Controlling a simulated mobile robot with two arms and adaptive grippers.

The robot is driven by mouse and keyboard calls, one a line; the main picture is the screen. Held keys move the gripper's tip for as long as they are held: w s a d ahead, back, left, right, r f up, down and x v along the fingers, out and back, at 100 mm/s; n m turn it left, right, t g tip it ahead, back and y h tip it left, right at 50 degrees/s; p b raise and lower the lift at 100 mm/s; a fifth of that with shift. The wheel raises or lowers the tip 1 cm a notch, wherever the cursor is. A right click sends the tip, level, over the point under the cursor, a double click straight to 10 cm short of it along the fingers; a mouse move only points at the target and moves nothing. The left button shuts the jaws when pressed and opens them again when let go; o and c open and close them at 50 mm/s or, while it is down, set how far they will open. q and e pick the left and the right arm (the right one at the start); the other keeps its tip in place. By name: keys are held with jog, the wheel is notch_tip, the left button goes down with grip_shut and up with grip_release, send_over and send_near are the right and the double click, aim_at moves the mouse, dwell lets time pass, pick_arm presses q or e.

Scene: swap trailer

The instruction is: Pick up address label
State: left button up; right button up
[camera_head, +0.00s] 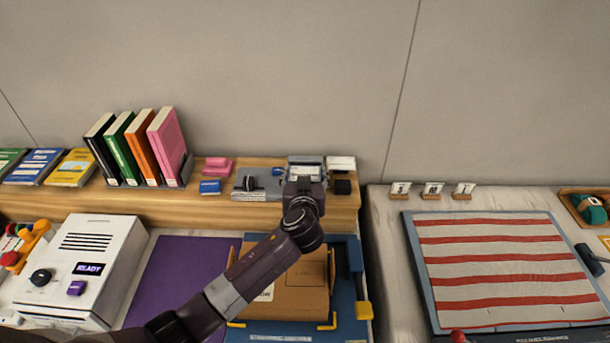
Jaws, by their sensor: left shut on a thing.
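My left gripper (305,185) reaches over the back shelf at the middle, at the front of a grey holder (306,162) with a pale top. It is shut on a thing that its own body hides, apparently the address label. I cannot make out the label itself or whether it is clear of the holder. My right gripper is not in view.
On the wooden shelf (60,205) stand upright books (143,148), a grey device (257,184) and a white box (341,163). Below my left arm lie a cardboard box (312,270) and a blue mat (346,262). A white READY machine (85,265) stands left; a striped panel (500,265) lies right.

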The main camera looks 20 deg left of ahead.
pick_arm(q)
notch_tip(320, 180, up, 18)
jog(key=b, duration=0.3)
jog(key=m+h+b, duration=0.1)
jog(key=m+h, duration=0.5)
jog(key=h, duration=0.2)
send_near(305, 173)
jog(key=d, duration=0.3)
jog(key=s+r+m+g+h+b, duration=0.1)
jog(key=s+m+g+h, duration=0.4)
jog(key=s, duration=1.3)
jog(key=r+m+h, duration=0.1)
jog(key=m+h, duration=0.2)
jog(key=shift+s+d+r+g+b, duration=0.3)
jog(key=shift+s+r+b, duration=0.05)
jog(key=shift+s, duration=0.05)
jog(key=shift+r, duration=0.1)
